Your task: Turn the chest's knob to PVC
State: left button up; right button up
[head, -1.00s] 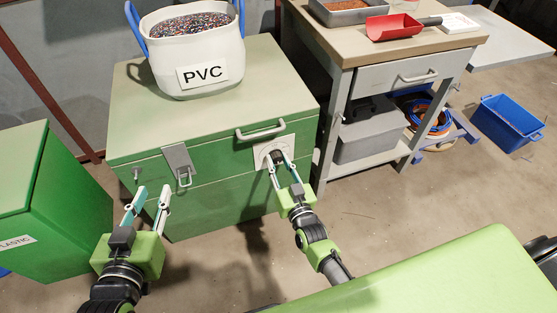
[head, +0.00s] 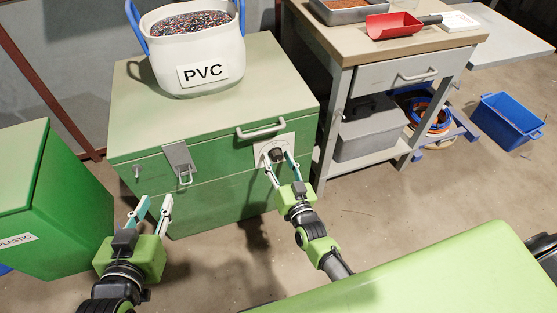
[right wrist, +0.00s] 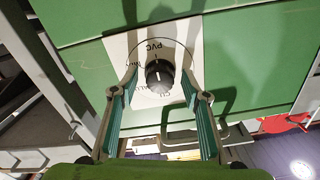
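The green chest (head: 213,148) stands ahead with its lid down. A dark round knob (head: 277,155) sits on a white dial plate (head: 287,140) on its front, near the right end. In the right wrist view the knob (right wrist: 159,73) carries a pale mark. The word PVC shows upside down on the plate (right wrist: 120,48), on the picture's upper side of the knob. My right gripper (head: 278,164) is open in front of the knob, with a finger to each side and gaps between. My left gripper (head: 154,207) is open and empty, in front of the chest's left part.
A white tub labelled PVC (head: 202,72), full of granules, stands on the lid. The chest has a latch (head: 181,162) and a handle (head: 260,130). A green bin (head: 60,205) stands at left. A workbench (head: 345,50) is close on the right, with a blue crate (head: 507,122) beyond.

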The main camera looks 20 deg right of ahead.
jog(key=s, duration=1.2)
jog(key=shift+d, duration=0.2)
